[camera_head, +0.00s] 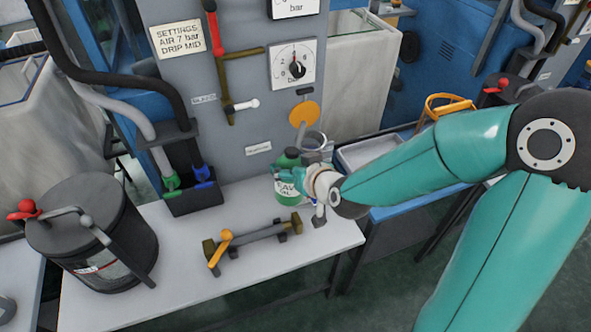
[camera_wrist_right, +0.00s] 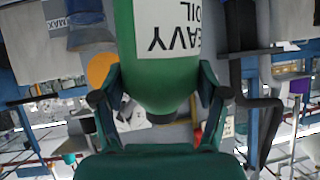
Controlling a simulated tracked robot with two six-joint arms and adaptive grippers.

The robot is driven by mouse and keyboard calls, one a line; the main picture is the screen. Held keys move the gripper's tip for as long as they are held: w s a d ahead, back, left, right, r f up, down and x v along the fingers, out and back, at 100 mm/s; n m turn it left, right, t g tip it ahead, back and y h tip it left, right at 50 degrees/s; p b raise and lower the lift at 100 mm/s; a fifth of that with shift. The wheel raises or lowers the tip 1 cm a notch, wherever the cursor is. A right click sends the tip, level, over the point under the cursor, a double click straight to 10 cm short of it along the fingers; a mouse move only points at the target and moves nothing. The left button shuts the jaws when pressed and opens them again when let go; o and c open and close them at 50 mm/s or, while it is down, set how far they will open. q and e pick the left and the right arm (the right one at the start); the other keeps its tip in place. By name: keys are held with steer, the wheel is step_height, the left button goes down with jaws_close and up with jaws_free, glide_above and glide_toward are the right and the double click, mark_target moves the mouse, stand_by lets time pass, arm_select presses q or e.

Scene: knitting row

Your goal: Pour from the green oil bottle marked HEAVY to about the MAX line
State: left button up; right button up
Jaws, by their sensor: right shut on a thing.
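The green oil bottle (camera_head: 290,196) stands about upright in front of the grey machine panel. Its white label reads HEAVY OIL, upside down in the right wrist view (camera_wrist_right: 150,85). My right gripper (camera_head: 308,182) is shut on the bottle, with one finger on each side of it in the right wrist view (camera_wrist_right: 160,95). I cannot tell whether the bottle's base touches the bench. A clear cup (camera_head: 314,139) is on the panel just behind and above the bottle. A MAX label (camera_wrist_right: 57,23) shows beside a greyish clear cup (camera_wrist_right: 90,35) in the right wrist view. The liquid level is unclear.
The white bench (camera_head: 180,285) holds a dark lidded drum (camera_head: 95,245) at left and a low bracket with an orange lever (camera_head: 250,238) in front of the bottle. An orange disc (camera_head: 304,114) and a dial (camera_head: 294,65) are on the panel. A tray (camera_head: 370,152) lies right.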

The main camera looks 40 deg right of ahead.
steer(key=shift+s+a+r+n+t+h+b, duration=0.3)
steer(key=shift+a+b, duration=0.15)
steer(key=shift+b, duration=0.8)
steer(key=shift+s+a+r+n+t+h+b, duration=0.2)
steer(key=shift+s+a+t+b, duration=0.15)
steer(key=shift+b, duration=0.9)
steer(key=shift+w+a+f, duration=0.15)
steer(key=shift+a+f, duration=0.1)
steer(key=shift+f, duration=0.25)
steer(key=w+a+f+n+y+p, duration=0.1)
steer(key=w+a+f+p, duration=0.2)
steer(key=f, duration=0.7)
steer(key=shift+w+a+f+n+y, duration=0.35)
steer(key=shift+w+a, duration=0.95)
steer(key=shift+a, duration=0.8)
